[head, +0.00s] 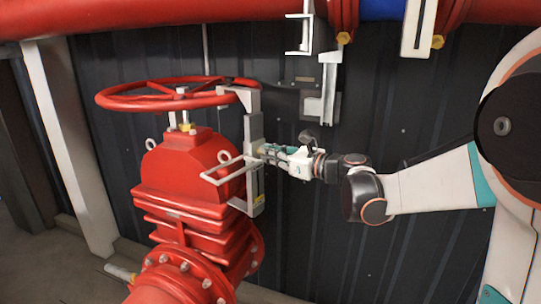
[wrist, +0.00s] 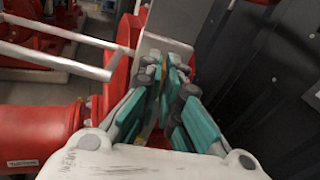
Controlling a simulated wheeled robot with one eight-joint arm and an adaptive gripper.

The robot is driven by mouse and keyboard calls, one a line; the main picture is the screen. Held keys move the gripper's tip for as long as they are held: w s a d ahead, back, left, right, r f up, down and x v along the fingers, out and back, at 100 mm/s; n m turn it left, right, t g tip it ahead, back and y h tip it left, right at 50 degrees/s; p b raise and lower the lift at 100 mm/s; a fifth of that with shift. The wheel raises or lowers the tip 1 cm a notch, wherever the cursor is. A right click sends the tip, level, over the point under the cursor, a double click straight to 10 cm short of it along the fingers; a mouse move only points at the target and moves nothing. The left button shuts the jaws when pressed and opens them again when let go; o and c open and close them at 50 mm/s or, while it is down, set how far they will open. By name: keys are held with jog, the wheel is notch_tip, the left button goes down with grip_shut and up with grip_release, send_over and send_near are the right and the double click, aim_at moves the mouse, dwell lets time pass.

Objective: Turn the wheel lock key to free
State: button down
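The red handwheel (head: 150,96) lies level on top of the red valve (head: 190,165). A grey metal wheel lock (head: 254,130) stands upright at the wheel's right side, its upper end at the rim. It also shows as a pale plate in the wrist view (wrist: 170,22). My gripper (head: 264,151) reaches in from the right to the lock's face. In the wrist view its teal-padded fingers (wrist: 169,75) are drawn close together, with a small brassy strip, seemingly the lock key (wrist: 164,64), between the tips. The fingers hide most of the key and its turn angle.
A light bar handle (head: 224,168) sticks out left of the lock, close to my gripper. Grey brackets (head: 328,90) hang on the dark corrugated wall behind. A red pipe (head: 150,12) runs overhead. The space below my forearm looks clear.

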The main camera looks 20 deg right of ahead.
jog(key=shift+f+m, duration=0.1)
jog(key=shift+m, duration=0.5)
jog(key=c, duration=1.8)
grip_release()
jog(key=shift+s+d, duration=0.1)
jog(key=v, duration=1.2)
